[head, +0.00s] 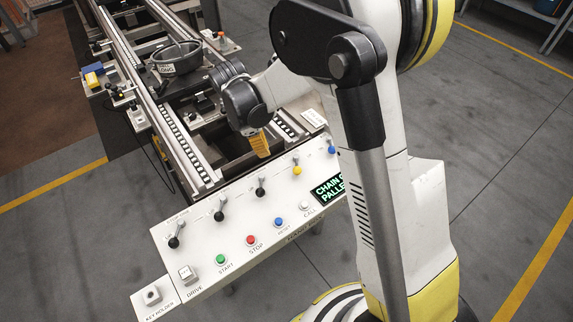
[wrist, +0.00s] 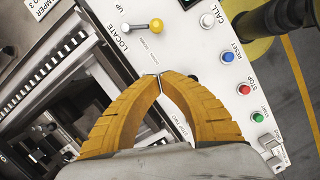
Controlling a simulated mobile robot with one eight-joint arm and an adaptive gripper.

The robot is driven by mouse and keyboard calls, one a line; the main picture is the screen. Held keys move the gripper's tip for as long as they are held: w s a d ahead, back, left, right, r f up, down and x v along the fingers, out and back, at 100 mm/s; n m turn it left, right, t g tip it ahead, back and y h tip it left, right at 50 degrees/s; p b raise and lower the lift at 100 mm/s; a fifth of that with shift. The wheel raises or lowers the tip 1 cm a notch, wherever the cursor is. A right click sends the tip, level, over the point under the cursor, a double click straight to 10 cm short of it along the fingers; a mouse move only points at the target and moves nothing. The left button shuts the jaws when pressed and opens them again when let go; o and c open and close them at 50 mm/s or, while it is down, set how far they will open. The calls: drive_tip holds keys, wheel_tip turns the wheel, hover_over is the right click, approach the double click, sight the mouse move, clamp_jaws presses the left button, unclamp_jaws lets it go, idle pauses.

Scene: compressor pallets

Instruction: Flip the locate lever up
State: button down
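The locate lever has a yellow knob (wrist: 156,26) on a short metal stem, near the top middle of the wrist view beside the printed words LOCATE and UP. The stem points away from the UP side. In the head view the yellow knob (head: 297,170) hangs below its pivot, on the white control panel (head: 205,262).
Black-knobbed levers (head: 261,192) stand left of the yellow one, and a blue-knobbed lever (head: 332,150) stands right. Start, stop (head: 251,240) and reset buttons line the panel's front. The conveyor rails (head: 165,120) lie behind. A small display (head: 329,190) sits near my arm.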

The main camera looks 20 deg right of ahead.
drive_tip(key=b+x, duration=0.3)
drive_tip(key=x, duration=0.7)
drive_tip(key=shift+f+b, duration=0.1)
drive_tip(key=shift+b, duration=0.3)
drive_tip(key=shift+s+d+f+b, duration=0.15)
drive_tip(key=shift+d+b, duration=0.15)
drive_tip(key=shift+d, duration=0.7)
drive_tip(key=shift+d+f+b, duration=0.15)
drive_tip(key=shift+d+b, duration=0.1)
drive_tip(key=shift+d, duration=0.75)
